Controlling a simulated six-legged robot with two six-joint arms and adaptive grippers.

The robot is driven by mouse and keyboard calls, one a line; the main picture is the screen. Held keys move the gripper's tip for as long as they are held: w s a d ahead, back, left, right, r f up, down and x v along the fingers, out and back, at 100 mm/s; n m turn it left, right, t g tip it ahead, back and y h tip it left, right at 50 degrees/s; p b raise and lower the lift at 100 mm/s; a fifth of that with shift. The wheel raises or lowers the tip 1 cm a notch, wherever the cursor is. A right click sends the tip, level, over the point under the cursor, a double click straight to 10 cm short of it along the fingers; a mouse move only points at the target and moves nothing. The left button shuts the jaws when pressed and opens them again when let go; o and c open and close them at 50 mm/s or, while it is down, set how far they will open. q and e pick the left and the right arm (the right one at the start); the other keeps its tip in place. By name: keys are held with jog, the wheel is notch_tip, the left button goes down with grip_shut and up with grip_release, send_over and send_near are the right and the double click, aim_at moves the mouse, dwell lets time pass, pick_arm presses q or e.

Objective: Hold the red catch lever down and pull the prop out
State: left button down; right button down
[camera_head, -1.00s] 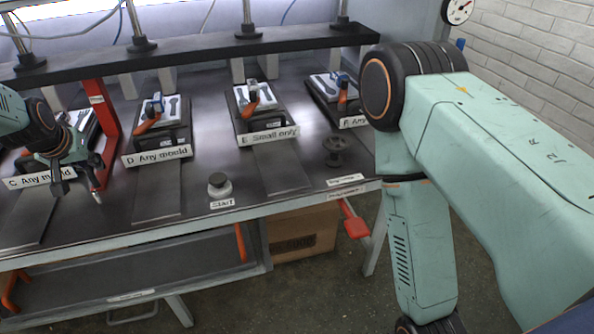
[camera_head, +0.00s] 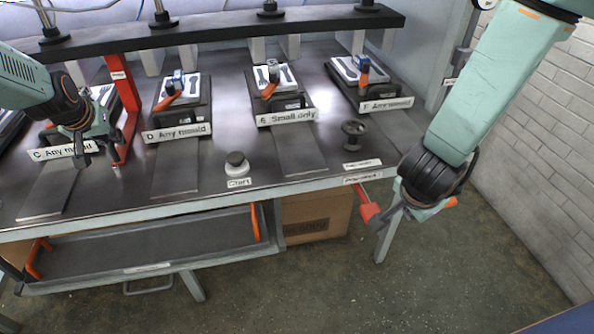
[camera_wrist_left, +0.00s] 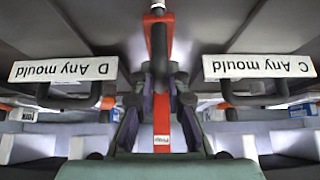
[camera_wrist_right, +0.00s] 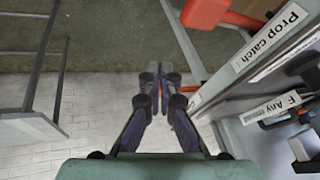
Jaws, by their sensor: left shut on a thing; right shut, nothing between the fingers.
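The red prop (camera_head: 128,115) stands upright on the bench between the stations labelled C and D; it also shows in the left wrist view (camera_wrist_left: 188,128). My left gripper (camera_head: 99,158) is at its lower part and is shut on it; the fingers partly hide the contact. The red catch lever (camera_head: 369,209) sticks out below the bench's front edge, beside the "Prop catch" label (camera_wrist_right: 265,42). My right gripper (camera_head: 385,219) is shut and empty, close to the lever on its right. In the right wrist view the lever (camera_wrist_right: 213,12) is at the top, apart from the fingertips (camera_wrist_right: 158,88).
Mould stations D (camera_head: 181,108), E (camera_head: 280,93) and F (camera_head: 368,85) stand along the bench under a black beam (camera_head: 220,30). A Start button (camera_head: 237,163) and a black knob (camera_head: 353,133) are near the front. A bench leg (camera_head: 388,237) is close to my right gripper.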

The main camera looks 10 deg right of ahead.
pick_arm(q)
jog(key=shift+w+r, duration=0.1)
jog(key=shift+r, duration=0.05)
pick_arm(e)
jog(key=w+a+r+m+g+y, duration=0.1)
jog(key=w+a+r+m+y, duration=0.15)
jog(key=m, duration=0.75)
jog(key=w+a+r+m+y, duration=0.1)
jog(key=a+r+m, duration=0.15)
jog(key=m, duration=0.85)
jog(key=shift+x, duration=3.6)
jog(key=shift+s+d, duration=0.1)
jog(key=shift+d, duration=0.05)
jog(key=shift+f, duration=0.1)
